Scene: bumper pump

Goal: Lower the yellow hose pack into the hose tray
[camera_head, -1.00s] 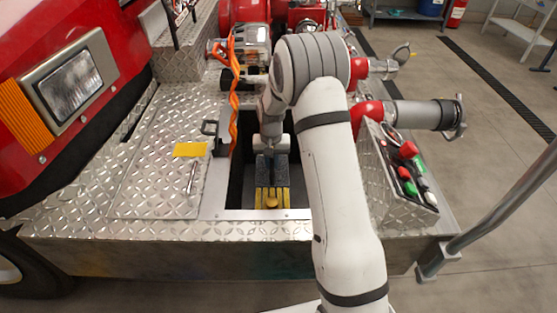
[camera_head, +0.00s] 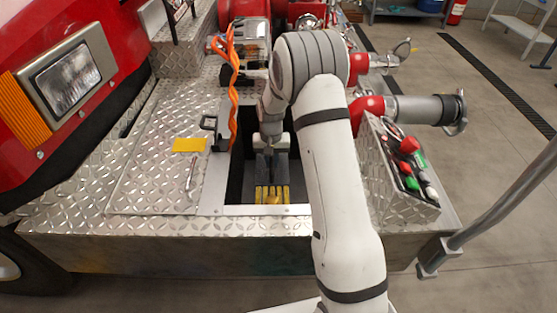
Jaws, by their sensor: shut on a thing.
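The yellow hose pack (camera_head: 272,194) is down inside the dark rectangular opening of the hose tray (camera_head: 236,190) in the diamond-plate bumper. Only its yellow near part shows, close to the tray's near edge. My gripper (camera_head: 271,176) is inside the opening, pointing down, shut on the hose pack. The fingertips are small and dark here. I cannot tell whether the pack touches the tray floor. My white arm hides the right side of the opening.
An orange twisted strap (camera_head: 232,85) hangs at the opening's left edge. A diamond-plate lid with a yellow label (camera_head: 190,145) lies left. A control panel (camera_head: 405,170) with red and green knobs and a grey hose outlet (camera_head: 420,112) stand right of my arm.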

